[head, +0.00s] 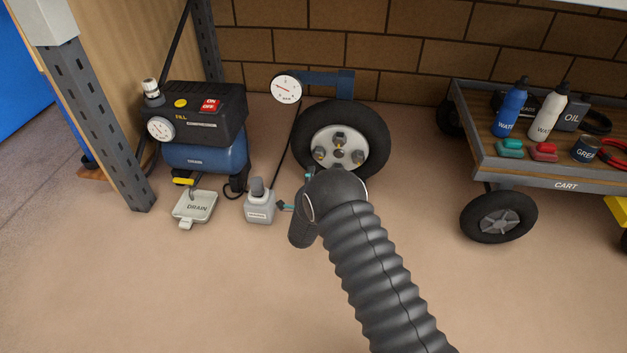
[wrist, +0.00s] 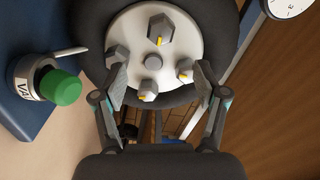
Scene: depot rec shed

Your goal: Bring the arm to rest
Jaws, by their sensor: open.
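My gripper (wrist: 160,78) is open in the wrist view, its two fingers spread wide with nothing between them. The pale wheel hub (wrist: 185,30) lies beyond the fingertips; whether they touch it I cannot tell. In the head view my dark ribbed arm (head: 375,275) reaches from the lower right up to the front of the wheel. The gripper is mostly hidden behind the arm's rounded end there.
A loaded cart (head: 540,180) stands at right. A green-capped container (wrist: 62,87) shows left in the wrist view. The front floor is clear.

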